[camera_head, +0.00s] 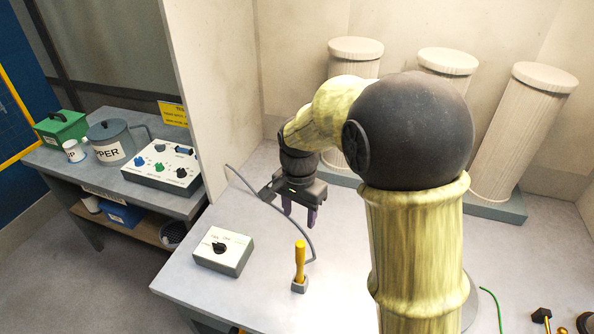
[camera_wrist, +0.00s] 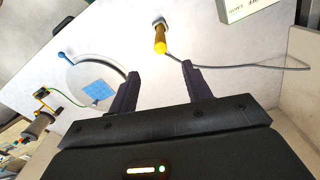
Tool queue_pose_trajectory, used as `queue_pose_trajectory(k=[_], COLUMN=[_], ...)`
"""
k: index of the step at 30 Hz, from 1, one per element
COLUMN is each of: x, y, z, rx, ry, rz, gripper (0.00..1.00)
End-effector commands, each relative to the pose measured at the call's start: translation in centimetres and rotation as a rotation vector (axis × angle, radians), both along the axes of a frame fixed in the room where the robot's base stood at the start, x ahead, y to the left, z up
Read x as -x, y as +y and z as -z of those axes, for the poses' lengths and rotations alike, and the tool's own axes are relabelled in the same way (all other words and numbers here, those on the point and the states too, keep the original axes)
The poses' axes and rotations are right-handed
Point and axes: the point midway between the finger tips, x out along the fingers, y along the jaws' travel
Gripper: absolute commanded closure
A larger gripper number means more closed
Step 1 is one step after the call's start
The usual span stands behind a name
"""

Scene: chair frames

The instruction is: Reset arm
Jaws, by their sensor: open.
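My gripper (camera_head: 300,215) hangs from my bent arm above the grey table, its two dark fingers pointing down. In the wrist view my gripper (camera_wrist: 160,82) shows its fingers spread apart with nothing between them. A yellow-handled lever (camera_head: 300,262) stands upright on a small grey base, nearer the table's front than the gripper. It also shows in the wrist view, the yellow lever (camera_wrist: 160,42) lying beyond the fingertips and apart from them. My arm hides part of the table's middle.
A white box with a black knob (camera_head: 222,252) sits left of the lever, and a grey cable (camera_head: 262,196) runs behind it. Several pale columns (camera_head: 447,70) stand along the back. A round plate with a blue square (camera_wrist: 98,90) shows in the wrist view. A side bench (camera_head: 95,160) is at left.

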Motion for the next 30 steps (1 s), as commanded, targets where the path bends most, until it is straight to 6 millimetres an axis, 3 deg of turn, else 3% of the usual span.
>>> queue_pose_trajectory(k=[5, 10, 15, 21, 25, 30], x=[0.2, 1.8, 5.5, 10.4, 11.9, 12.0], y=[-0.4, -3.6, -8.7, -12.9, -13.7, -13.8], z=[0.0, 0.4, 1.2, 2.4, 2.7, 2.8], rx=[-0.001, -0.011, -0.003, 0.044, 0.067, 0.071], ry=[-0.003, -0.041, -0.118, -0.198, -0.220, -0.223], rz=[-0.009, -0.106, -0.298, -0.519, -0.595, -0.609], gripper=[0.51, 0.51, 0.51, 0.51, 0.51, 0.51])
